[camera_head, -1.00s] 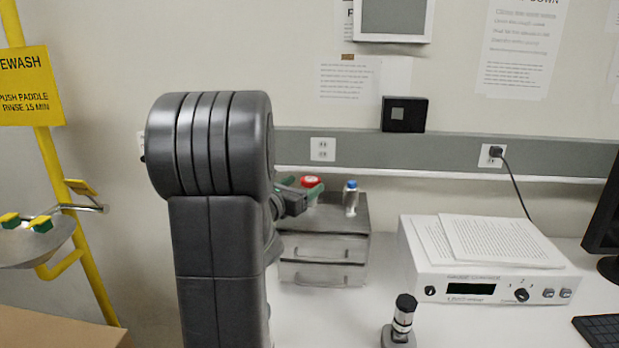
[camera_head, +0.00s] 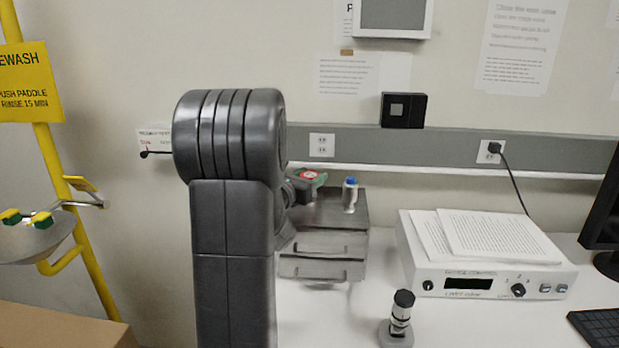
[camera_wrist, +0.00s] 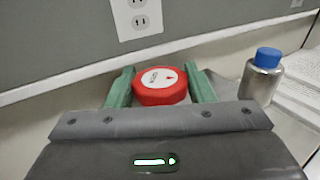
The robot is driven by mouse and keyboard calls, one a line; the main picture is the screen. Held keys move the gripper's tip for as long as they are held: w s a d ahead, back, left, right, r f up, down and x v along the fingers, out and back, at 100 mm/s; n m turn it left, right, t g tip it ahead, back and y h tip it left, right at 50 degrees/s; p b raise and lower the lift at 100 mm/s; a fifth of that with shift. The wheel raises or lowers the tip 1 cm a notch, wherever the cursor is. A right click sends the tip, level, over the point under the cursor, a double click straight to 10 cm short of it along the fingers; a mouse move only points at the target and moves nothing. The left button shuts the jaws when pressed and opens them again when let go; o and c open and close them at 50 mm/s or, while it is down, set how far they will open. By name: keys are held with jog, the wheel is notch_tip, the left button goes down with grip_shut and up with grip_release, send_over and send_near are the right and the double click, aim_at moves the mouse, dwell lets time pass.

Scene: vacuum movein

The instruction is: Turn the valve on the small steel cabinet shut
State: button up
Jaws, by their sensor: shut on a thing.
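The valve (camera_wrist: 160,87) has a round red knob with a white label and a small red mark on its top. It shows in the wrist view between the two green fingers of my gripper (camera_wrist: 161,90), which is shut on it. In the head view the red knob (camera_head: 309,175) is small, on top of the small steel cabinet (camera_head: 324,243), which has two drawers. My gripper (camera_head: 306,183) reaches it from the left, partly hidden behind my arm. The cabinet's left side is hidden by my arm.
A metal bottle with a blue cap (camera_head: 350,195) stands on the cabinet close right of the valve. A white gauge controller box (camera_head: 484,265) with papers on top and a small dark-capped device (camera_head: 400,318) stand on the bench. The wall rail (camera_wrist: 60,60) is behind.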

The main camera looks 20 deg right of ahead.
jog(key=shift+m+g, duration=0.3)
jog(key=shift+g, duration=0.1)
jog(key=m+g+h, duration=0.1)
jog(key=m+g, duration=0.1)
jog(key=g, duration=0.1)
jog(key=m+g+h+p, duration=0.1)
jog(key=m+g+h, duration=0.1)
jog(key=g, duration=0.1)
jog(key=shift+w+a, duration=0.1)
jog(key=shift+w, duration=0.05)
jog(key=shift+m+g+p, duration=0.6)
jog(key=shift+m+g, duration=0.5)
jog(key=shift+g, duration=0.55)
jog(key=shift+m+g+p, duration=0.6)
jog(key=shift+m+g, duration=0.5)
jog(key=shift+g, duration=0.85)
jog(key=o, duration=1)
jog(key=shift+c, duration=0.2)
jog(key=w+a+b, duration=0.2)
jog(key=a, duration=1.1)
jog(key=shift+w+a+b, duration=0.25)
jog(key=shift+b, duration=0.1)
